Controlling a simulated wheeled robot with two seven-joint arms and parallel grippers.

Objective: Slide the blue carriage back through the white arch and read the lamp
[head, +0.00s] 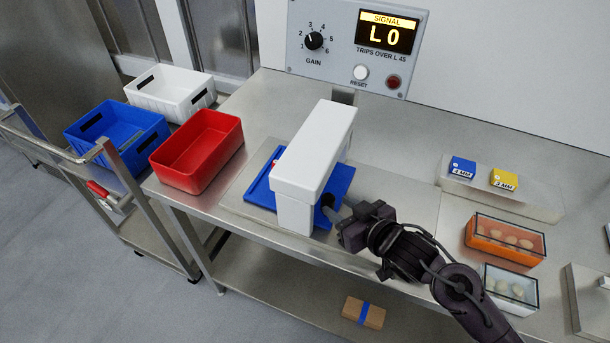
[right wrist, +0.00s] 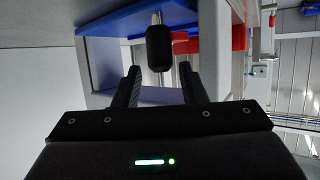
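The white arch (head: 318,150) stands on the steel table. The blue carriage (head: 341,183) lies under it, showing on both its left and right sides; its middle is hidden. A bit of red shows at the arch's left edge. My right gripper (head: 330,208) is at the carriage's right end. In the right wrist view its fingers (right wrist: 161,80) are apart, with a black knob (right wrist: 160,48) on a metal stem between and just beyond the tips, gaps on both sides. The signal display (head: 387,34) reads L 0. The red lamp (head: 393,82) looks dark. My left gripper is out of view.
A red bin (head: 197,150) stands on the table left of the arch. Blue (head: 118,135) and white (head: 170,92) crates are further left. Blue and yellow 4 MM and 3 MM blocks (head: 504,180) and lidded food boxes (head: 505,238) are on the right. The GAIN dial (head: 314,40) is on the panel.

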